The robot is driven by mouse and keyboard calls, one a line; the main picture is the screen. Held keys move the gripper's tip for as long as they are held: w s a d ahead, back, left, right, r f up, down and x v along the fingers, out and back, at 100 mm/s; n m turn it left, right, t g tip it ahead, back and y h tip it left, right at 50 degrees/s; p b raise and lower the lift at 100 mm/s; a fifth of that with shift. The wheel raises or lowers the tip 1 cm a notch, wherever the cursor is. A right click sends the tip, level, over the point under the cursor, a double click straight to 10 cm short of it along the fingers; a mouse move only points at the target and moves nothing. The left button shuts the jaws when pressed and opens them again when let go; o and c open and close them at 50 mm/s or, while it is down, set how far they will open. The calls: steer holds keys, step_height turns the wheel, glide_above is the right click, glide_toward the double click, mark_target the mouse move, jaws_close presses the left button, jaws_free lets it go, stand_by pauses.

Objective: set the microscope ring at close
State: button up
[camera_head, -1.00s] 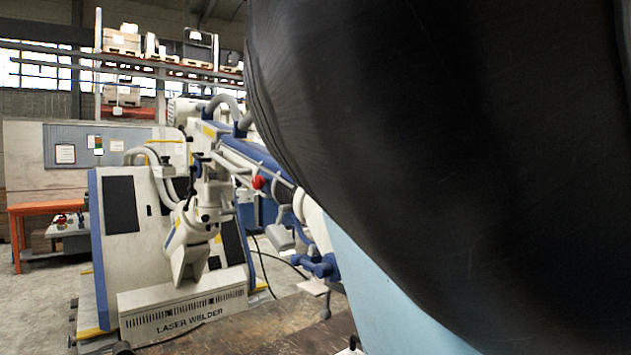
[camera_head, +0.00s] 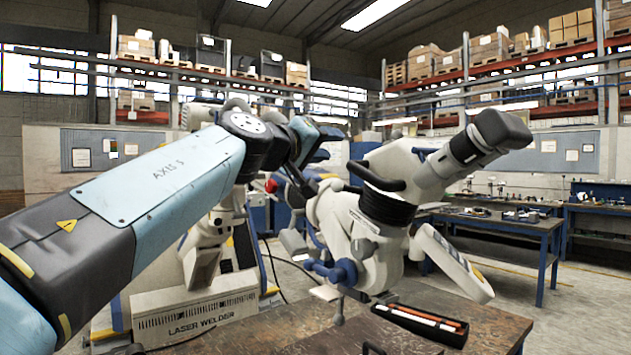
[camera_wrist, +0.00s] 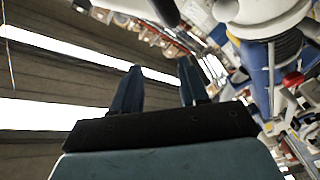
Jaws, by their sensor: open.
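The white microscope (camera_head: 420,170) stands on its stand right of centre in the head view. A black ribbed ring (camera_head: 385,205) sits around its body below the black handle. My gripper (camera_head: 322,140), at the end of my light blue arm, is left of the microscope head, apart from the ring. In the wrist view my gripper (camera_wrist: 160,85) has its two dark blue fingers apart with nothing between them. The microscope (camera_wrist: 265,12) shows at upper right there, with a dark ribbed part (camera_wrist: 285,46) beside the fingers. The ring's setting is not readable.
A red knob (camera_head: 271,185) is on the machine's arm behind my gripper. A white laser welder (camera_head: 195,310) stands at left. A worn bench (camera_head: 300,330) in front holds an open black case (camera_head: 425,322). A blue workbench (camera_head: 500,230) is at right.

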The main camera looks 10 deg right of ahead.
steer(key=n+g, duration=0.1)
steer(key=n, duration=0.1)
glide_toward(342, 187)
steer(key=a, duration=0.2)
steer(key=x, duration=1.3)
steer(key=shift+w+d, duration=0.15)
steer(key=shift+w, duration=0.25)
jaws_close()
steer(key=shift+f, duration=0.1)
